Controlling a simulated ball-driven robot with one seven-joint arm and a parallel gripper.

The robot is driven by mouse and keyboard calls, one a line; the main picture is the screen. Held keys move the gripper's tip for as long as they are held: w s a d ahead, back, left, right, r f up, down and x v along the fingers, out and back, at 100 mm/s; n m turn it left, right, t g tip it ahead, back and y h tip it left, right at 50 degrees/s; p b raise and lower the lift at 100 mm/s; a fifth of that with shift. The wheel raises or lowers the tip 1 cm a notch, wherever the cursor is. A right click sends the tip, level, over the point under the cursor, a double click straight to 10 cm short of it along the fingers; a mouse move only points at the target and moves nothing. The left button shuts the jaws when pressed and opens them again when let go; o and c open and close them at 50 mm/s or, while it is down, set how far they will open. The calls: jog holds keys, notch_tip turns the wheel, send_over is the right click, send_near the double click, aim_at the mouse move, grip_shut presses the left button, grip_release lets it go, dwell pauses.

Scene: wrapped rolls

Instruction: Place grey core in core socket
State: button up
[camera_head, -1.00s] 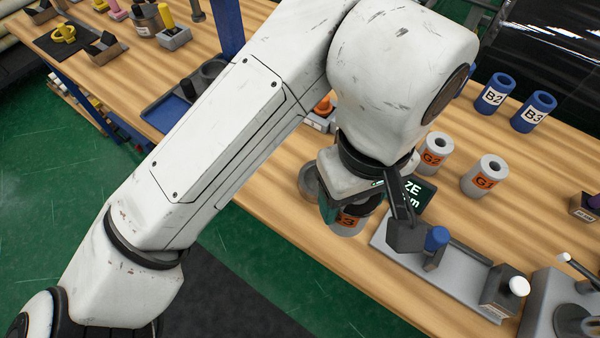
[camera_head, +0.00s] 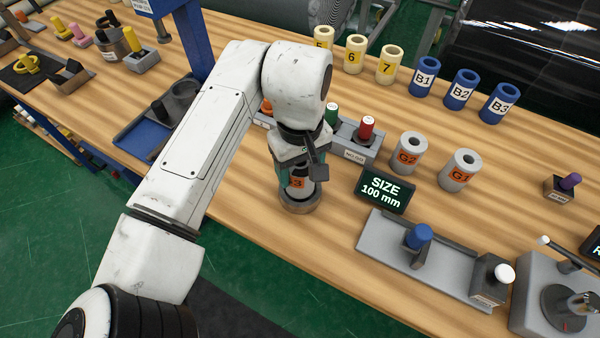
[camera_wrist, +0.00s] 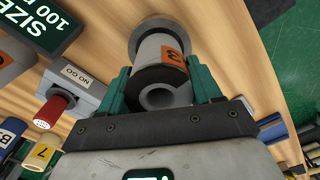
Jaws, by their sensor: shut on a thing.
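The grey core (camera_head: 296,185) with an orange label reading 3 stands upright between the teal fingers of my gripper (camera_head: 298,175). In the wrist view, my gripper (camera_wrist: 162,88) is shut around the core (camera_wrist: 150,50), with its hollow end facing the camera. The round grey core socket (camera_head: 301,205) is on the wooden table directly below the core; its rim also shows past the core's far end in the wrist view (camera_wrist: 154,23). The core's lower end meets or nearly meets the socket. I cannot tell whether it is seated inside.
Grey cores G2 (camera_head: 408,153) and G1 (camera_head: 460,170) stand to the right. A SIZE 100 mm display (camera_head: 384,190) and a grey gauge tray (camera_head: 385,238) are nearer. A gauge block with green and red plugs (camera_head: 356,147) is close behind my gripper. Blue cores (camera_head: 461,90) stand farther back.

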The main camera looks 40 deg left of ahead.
jog(key=shift+f, duration=1.45)
jog(key=o, duration=1.2)
jog(key=shift+f, duration=0.1)
jog(key=shift+c, duration=0.2)
notch_tip(320, 180, up, 12)
jog(key=shift+r+b, duration=0.15)
jog(key=shift+b, duration=0.15)
